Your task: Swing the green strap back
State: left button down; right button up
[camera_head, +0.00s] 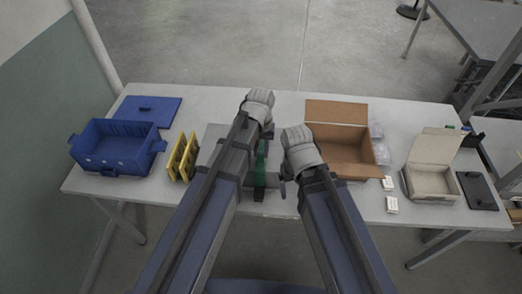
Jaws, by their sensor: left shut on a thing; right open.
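The green strap (261,168) runs as a narrow upright band in the middle of the table, between my two arms. It lies beside or over a grey object (214,134) that my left arm largely covers. My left gripper (268,133) is at the strap's far end and shut on it; the fingers are small and partly hidden. My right gripper (284,187) is open and empty, just right of the strap's near part and apart from it.
A blue crate (116,158) and blue lid (148,110) stand left, with yellow pieces (182,158) beside them. Right are an open cardboard box (336,112), a light open box (432,188), small white boxes (391,205) and a black plate (477,191). The front right-centre is clear.

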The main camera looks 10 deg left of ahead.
dwell(0.7)
pick_arm(q)
jog(key=w+r+g+p, duration=0.4)
jog(key=r, duration=0.1)
jog(key=shift+w+r, duration=0.3)
jog(key=shift+r, duration=0.1)
jog(key=c, duration=0.6)
grip_release()
jog(key=shift+c, duration=0.2)
